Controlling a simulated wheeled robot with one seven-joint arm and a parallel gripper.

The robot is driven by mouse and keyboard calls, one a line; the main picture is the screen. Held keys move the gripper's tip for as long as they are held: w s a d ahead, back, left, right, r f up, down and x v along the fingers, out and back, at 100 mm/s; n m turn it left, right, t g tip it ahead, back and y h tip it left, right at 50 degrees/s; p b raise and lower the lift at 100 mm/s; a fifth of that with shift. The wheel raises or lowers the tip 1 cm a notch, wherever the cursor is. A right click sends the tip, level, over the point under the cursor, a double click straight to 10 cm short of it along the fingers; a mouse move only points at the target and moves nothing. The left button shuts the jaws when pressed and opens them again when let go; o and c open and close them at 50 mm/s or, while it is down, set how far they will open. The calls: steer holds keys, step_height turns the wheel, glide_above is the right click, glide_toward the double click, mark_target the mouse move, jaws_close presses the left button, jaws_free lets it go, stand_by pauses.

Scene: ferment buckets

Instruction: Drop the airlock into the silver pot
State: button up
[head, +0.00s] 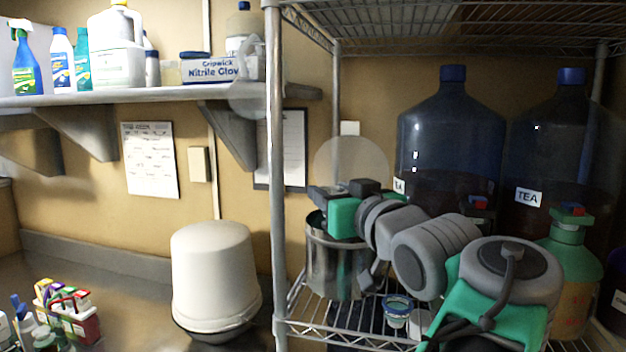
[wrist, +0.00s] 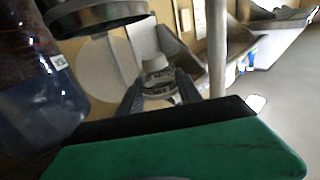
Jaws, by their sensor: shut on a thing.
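The silver pot (head: 321,262) stands upright on the wire rack shelf in the head view, partly hidden behind my arm. My gripper (head: 322,198) is above the pot's rim, towards its near side. In the wrist view my gripper (wrist: 158,84) has its two dark fingers closed around a small pale grey thing (wrist: 157,68), which I take to be the airlock. Its shape is blurred and partly hidden. In the head view the airlock cannot be made out, and I cannot tell whether it is over the pot's opening.
Large dark jugs (head: 450,135) stand behind and right of my arm. A rack post (head: 276,200) rises left of the pot. A small blue-rimmed jar (head: 397,306) and a green-topped bottle (head: 570,275) are on the rack.

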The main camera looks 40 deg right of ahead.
steer(key=shift+w+d, duration=0.1)
steer(key=shift+d, duration=0.35)
steer(key=w+d+f+p, duration=0.1)
steer(key=w+d+f, duration=0.3)
steer(key=d, duration=0.3)
steer(key=shift+p+x, duration=0.35)
steer(key=shift+x, duration=0.55)
steer(key=o, duration=1.4)
steer(key=shift+a, duration=0.1)
steer(key=shift+o, duration=0.5)
steer(key=o, duration=0.6)
steer(key=shift+o, duration=0.2)
